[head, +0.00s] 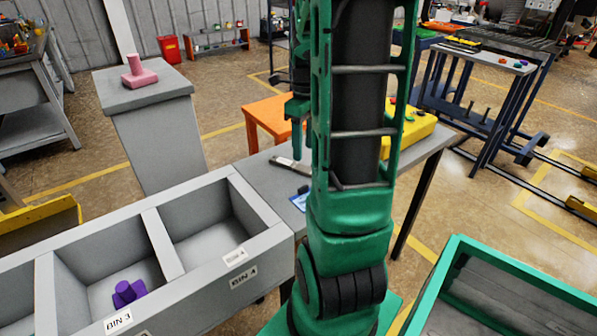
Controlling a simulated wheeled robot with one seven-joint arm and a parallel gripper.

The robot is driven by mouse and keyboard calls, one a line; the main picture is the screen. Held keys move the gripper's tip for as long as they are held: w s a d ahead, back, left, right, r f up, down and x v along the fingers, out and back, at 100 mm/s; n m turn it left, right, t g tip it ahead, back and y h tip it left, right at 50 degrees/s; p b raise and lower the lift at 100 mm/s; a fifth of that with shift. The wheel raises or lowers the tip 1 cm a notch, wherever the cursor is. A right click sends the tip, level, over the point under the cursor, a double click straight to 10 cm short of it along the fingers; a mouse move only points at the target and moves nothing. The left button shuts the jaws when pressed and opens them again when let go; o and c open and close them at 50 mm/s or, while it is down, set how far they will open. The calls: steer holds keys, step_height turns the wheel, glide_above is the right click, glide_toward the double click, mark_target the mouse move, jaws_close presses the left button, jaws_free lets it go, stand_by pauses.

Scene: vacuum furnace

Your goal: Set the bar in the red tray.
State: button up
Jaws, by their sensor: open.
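A flat, light grey bar-like piece (289,164) lies on the grey table (260,178) left of my arm. I cannot tell for sure that it is the bar. My gripper (298,140) shows partly at the left edge of my arm, pointing down just above this piece. It is open and appears apart from the piece. My green arm hides part of the gripper and the middle of the table. I see no red tray clearly; it may be hidden behind my arm.
A grey divided bin (153,240) at the front left holds a purple piece (128,292). A yellow block (408,130) is on the table right of my arm. A pedestal (150,92) bears a pink piece (138,72). A green-rimmed crate (520,275) is at the lower right.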

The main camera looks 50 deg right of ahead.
mark_target(302, 167)
steer(key=shift+w+d+f, duration=0.1)
steer(key=shift+w+f, duration=0.05)
steer(key=shift+f, duration=1.55)
steer(key=shift+w+d+f, duration=0.1)
steer(key=shift+w+f, duration=0.05)
steer(key=shift+f, duration=1.5)
jaws_close()
steer(key=shift+r, duration=0.5)
steer(key=r, duration=0.2)
steer(key=a+r, duration=0.1)
steer(key=shift+s+r, duration=0.1)
steer(key=shift+r, duration=0.25)
steer(key=s+a+r, duration=0.3)
steer(key=a+r, duration=0.3)
steer(key=a, duration=0.4)
steer(key=shift+s+r, duration=0.15)
steer(key=shift+s, duration=0.05)
